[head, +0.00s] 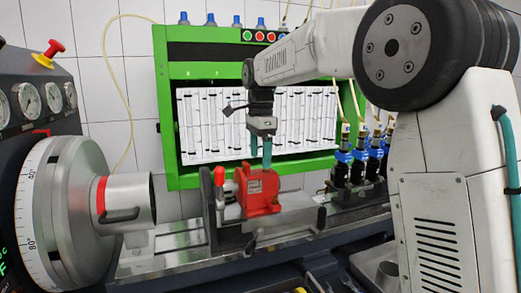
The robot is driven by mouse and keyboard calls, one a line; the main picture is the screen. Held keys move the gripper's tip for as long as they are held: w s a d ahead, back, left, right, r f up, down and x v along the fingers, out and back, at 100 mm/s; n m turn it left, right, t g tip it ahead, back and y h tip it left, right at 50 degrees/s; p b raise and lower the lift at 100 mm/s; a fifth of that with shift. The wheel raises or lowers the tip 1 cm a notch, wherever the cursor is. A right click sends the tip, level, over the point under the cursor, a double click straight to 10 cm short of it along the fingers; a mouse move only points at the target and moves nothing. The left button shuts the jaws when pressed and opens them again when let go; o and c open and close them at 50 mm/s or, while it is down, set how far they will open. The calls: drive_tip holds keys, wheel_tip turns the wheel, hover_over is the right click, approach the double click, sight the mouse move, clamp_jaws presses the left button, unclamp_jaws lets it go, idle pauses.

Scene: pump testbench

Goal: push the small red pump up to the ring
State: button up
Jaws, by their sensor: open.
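The small red pump (261,191) sits on a metal carriage on the bench rail, right of the ring's side of the bench. A metal cylinder with a red band (124,200) projects from the large dial wheel on the left; I take its open end as the ring, but cannot be sure. My gripper (260,167) points down with teal fingers at the top of the pump. It is open; whether the fingers touch the pump cannot be told.
A red-knobbed lever (219,177) stands just left of the pump. A green-framed panel (172,110) is behind. Several blue-and-black valves (359,160) stand to the right. A dial wheel (60,215) and gauges (30,103) fill the left side.

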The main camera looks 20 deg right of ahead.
sight(238, 169)
wheel_tip(238, 169, down, 7)
drive_tip(key=shift+r, duration=0.1)
idle(0.3)
drive_tip(key=c, duration=1.7)
drive_tip(key=shift+a, duration=0.15)
drive_tip(key=shift+a, duration=1)
drive_tip(key=shift+a, duration=0.15)
drive_tip(key=shift+a, duration=1.05)
drive_tip(key=shift+a, duration=0.1)
drive_tip(key=shift+a, duration=0.75)
